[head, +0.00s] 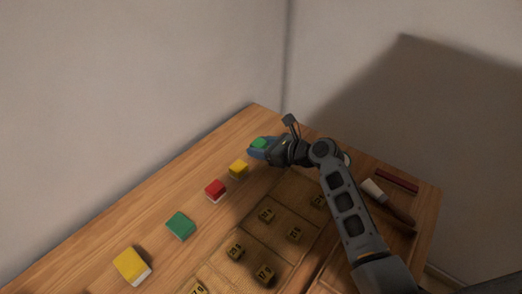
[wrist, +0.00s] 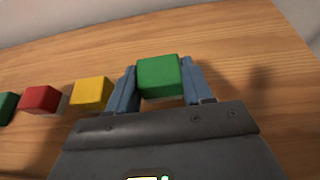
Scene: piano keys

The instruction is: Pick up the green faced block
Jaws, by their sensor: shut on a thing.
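A green faced block (wrist: 158,76) is between the two blue fingers of my gripper (wrist: 160,88) in the wrist view. The fingers touch it on its left and right sides. In the head view the same green block (head: 259,143) shows at the tip of my gripper (head: 258,150), near the far corner of the table. My gripper is shut on this block. Whether the block is clear of the table is hard to tell. A second, larger green block (head: 180,225) lies on the table toward the left in the head view.
A yellow block (head: 238,169), a red block (head: 215,189) and a large yellow block (head: 132,266) lie in a row along the wooden table (head: 85,258). Several small numbered blocks (head: 295,233) sit in a tray. A brush (head: 388,200) and a dark red bar (head: 397,180) lie right of my arm.

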